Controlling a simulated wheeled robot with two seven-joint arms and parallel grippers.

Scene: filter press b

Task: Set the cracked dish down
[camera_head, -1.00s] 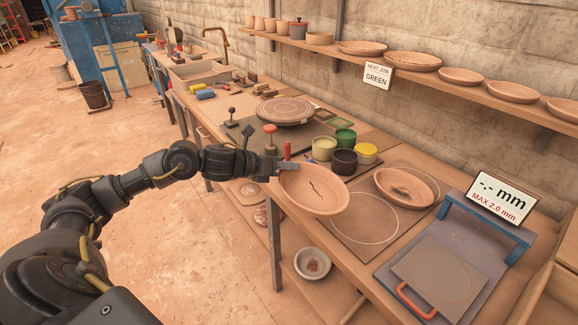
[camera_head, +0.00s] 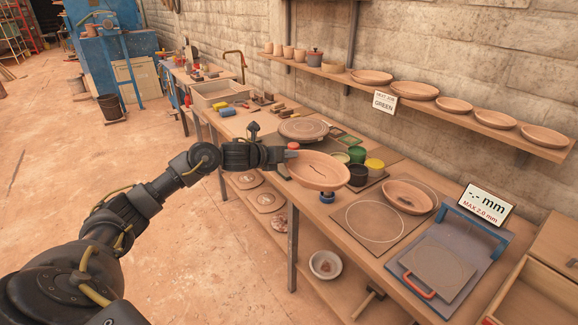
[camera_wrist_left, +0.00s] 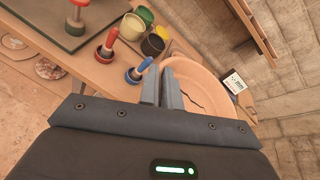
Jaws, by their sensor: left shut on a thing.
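The cracked dish (camera_head: 322,172) is a round clay dish with a dark crack across its inside. My left gripper (camera_head: 287,160) is shut on its left rim and holds it tilted above the bench. In the left wrist view the dish (camera_wrist_left: 205,95) shows just beyond the two fingers of the gripper (camera_wrist_left: 163,90), with the crack running down its face. A second clay dish (camera_head: 408,197) with a dark mark rests on a board with two drawn circles (camera_head: 375,224); the nearer circle is empty. My right gripper is not in view.
Glaze pots (camera_head: 358,172) stand behind the held dish. A blue gauge stand with a plate (camera_head: 440,268) is at the right, by an "-.- mm, MAX 2.0 mm" sign (camera_head: 484,204). A bowl (camera_head: 325,264) sits on the lower shelf. A wall shelf (camera_head: 430,107) holds several dishes.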

